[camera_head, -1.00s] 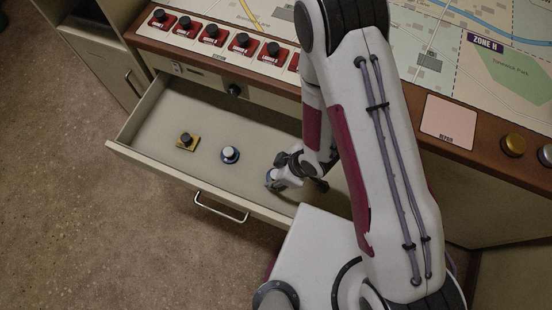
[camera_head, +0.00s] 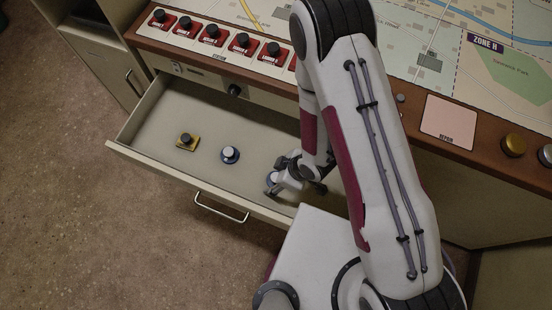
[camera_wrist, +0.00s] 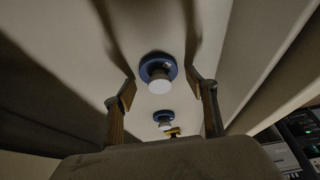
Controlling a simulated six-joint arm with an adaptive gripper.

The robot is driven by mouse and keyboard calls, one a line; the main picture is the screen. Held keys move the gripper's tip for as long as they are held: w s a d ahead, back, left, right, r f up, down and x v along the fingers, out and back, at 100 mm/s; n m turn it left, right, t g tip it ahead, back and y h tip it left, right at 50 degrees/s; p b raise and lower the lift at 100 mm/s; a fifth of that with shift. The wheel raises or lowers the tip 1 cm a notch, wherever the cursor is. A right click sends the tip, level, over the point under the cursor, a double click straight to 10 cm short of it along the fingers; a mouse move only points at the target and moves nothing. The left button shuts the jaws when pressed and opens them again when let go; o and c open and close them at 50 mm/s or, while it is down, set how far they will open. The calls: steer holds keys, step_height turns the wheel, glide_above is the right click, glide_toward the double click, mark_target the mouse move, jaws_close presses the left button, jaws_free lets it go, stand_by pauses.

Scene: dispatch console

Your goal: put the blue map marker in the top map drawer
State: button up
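The map drawer (camera_head: 170,160) is pulled open below the console. A blue map marker with a pale knob (camera_head: 230,155) stands upright on the drawer floor. A second blue marker (camera_head: 271,178) is at my gripper, partly hidden by it. In the wrist view this nearer blue marker (camera_wrist: 158,68) sits between my spread fingers, with gaps on both sides. The other blue marker (camera_wrist: 163,117) shows beyond it. My gripper (camera_head: 294,188) is low inside the drawer; in the wrist view it is open (camera_wrist: 163,97) and holds nothing.
A yellow marker with a dark knob (camera_head: 187,142) stands in the drawer's left part. The drawer front and side walls surround my gripper.

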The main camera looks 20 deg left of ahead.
steer(key=shift+r, duration=0.15)
steer(key=v, duration=0.7)
steer(key=shift+r, duration=0.25)
stand_by(0.5)
steer(key=shift+d, duration=0.1)
stand_by(0.7)
